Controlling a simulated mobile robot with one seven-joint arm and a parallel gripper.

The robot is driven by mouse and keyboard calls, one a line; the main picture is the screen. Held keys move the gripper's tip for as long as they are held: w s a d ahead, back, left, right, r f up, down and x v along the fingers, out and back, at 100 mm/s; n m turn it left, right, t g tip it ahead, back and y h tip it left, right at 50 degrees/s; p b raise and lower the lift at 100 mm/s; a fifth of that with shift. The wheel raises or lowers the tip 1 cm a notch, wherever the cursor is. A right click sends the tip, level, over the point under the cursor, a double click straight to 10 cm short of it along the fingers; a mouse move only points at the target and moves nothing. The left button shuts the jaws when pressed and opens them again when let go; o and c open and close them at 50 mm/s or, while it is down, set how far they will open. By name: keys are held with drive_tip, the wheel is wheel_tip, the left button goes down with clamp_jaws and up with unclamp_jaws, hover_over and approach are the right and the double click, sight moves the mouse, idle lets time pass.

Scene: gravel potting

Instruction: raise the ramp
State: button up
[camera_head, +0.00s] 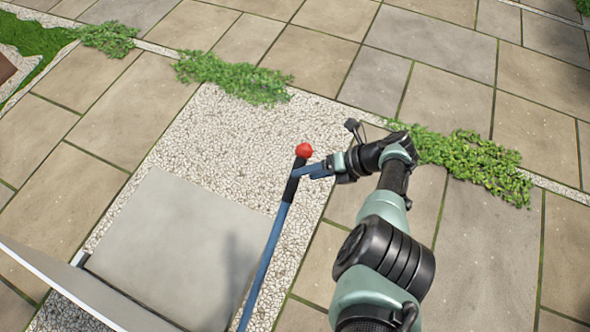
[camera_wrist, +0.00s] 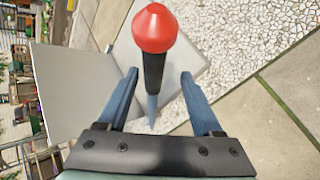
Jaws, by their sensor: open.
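A lever with a red knob (camera_head: 304,150), a black grip (camera_head: 293,182) and a blue rod (camera_head: 264,264) slants up beside a flat grey plate. This plate (camera_head: 170,245) looks like the ramp and lies flat, low over the gravel. My gripper (camera_head: 305,172) is open at the black grip, coming from the right. In the wrist view the red knob (camera_wrist: 154,28) and black grip (camera_wrist: 153,70) show between the two blue fingers, with a gap on each side. I cannot tell how deep the grip sits between them. The lever's foot is out of view.
A grey panel (camera_head: 85,290) with a pale edge rises at the lower left, and also shows in the wrist view (camera_wrist: 75,90). White gravel (camera_head: 235,135) surrounds the plate. Green plants (camera_head: 232,78) edge it at the back. Paving (camera_head: 480,250) to the right is clear.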

drive_tip(key=p+v, duration=0.1)
drive_tip(key=v, duration=0.4)
idle(0.4)
